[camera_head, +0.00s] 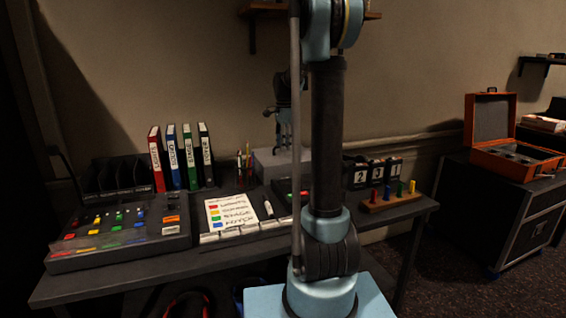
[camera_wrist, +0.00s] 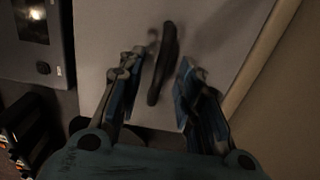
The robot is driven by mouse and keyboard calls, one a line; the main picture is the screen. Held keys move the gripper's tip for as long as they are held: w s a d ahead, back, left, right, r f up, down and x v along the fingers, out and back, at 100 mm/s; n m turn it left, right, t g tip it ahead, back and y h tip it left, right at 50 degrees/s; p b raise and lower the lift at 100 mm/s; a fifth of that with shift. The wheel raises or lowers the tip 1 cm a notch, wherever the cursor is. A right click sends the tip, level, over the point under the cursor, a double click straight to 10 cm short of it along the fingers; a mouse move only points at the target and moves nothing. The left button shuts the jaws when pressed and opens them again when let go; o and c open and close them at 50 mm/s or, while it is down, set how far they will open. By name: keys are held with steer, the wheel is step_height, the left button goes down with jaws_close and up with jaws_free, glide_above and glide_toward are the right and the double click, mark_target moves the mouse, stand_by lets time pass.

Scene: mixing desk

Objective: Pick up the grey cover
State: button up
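The grey cover (camera_head: 276,167) stands at the back of the desk, behind my arm column in the head view. In the wrist view the grey cover (camera_wrist: 218,32) fills the middle, with a dark bar handle (camera_wrist: 163,62) on its face. My gripper (camera_head: 283,112) is above the cover in the head view, partly hidden by my arm. In the wrist view my gripper (camera_wrist: 157,78) is open, with one finger on each side of the handle. No contact with the handle can be made out. What lies under the cover is hidden.
A button console (camera_head: 118,232) is on the desk's left, near upright binders (camera_head: 181,158). A label board (camera_head: 231,212) lies in front. Number blocks (camera_head: 372,173) and a wooden peg rack (camera_head: 391,201) stand right. An open orange case (camera_head: 514,160) sits on a separate cabinet.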

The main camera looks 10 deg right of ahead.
steer(key=shift+f, duration=0.35)
steer(key=shift+c, duration=0.4)
jaws_close()
steer(key=shift+a, duration=0.1)
